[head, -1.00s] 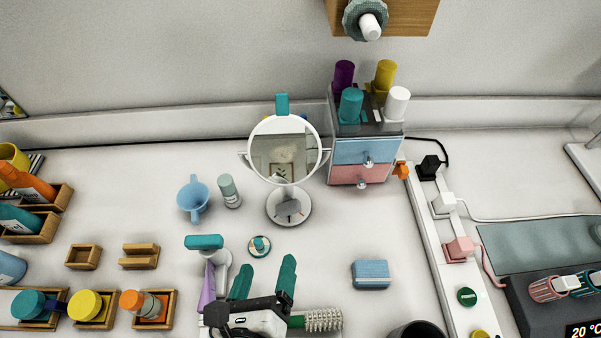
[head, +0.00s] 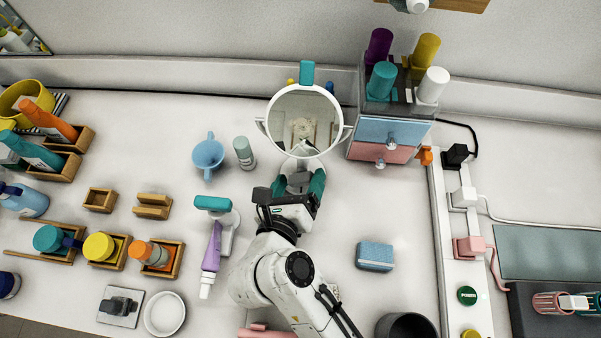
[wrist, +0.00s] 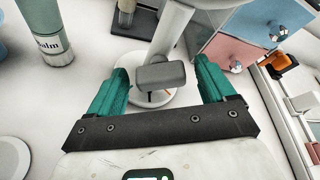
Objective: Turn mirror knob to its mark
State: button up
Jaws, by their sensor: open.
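In the wrist view, a dark grey knob (wrist: 163,74) sits at the mirror's white base (wrist: 131,96). A small orange mark (wrist: 167,93) shows on the base just below the knob. My gripper (head: 300,188) has teal fingers and is open in front of the mirror. In the wrist view, my gripper (wrist: 162,84) has a finger on each side of the knob, with gaps between; contact is not visible.
A grey-green bottle (head: 244,153) and a blue cup (head: 208,155) stand left of the mirror. A drawer unit (head: 386,138) stands close on the right. A purple tube on a stand (head: 212,245) is left of my arm.

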jog(key=shift+x, duration=0.9)
jog(key=shift+s, duration=0.1)
jog(key=c, duration=1)
jog(key=shift+o, duration=0.2)
jog(key=shift+r+p, duration=0.1)
jog(key=shift+p, duration=0.3)
jog(key=shift+r+m+y+p, duration=0.1)
jog(key=shift+m+y+p, duration=0.4)
jog(key=shift+m+p, duration=0.3)
jog(key=shift+d+m+y+p, duration=0.1)
jog(key=shift+m+y+p, duration=0.9)
jog(key=shift+m+p, duration=0.25)
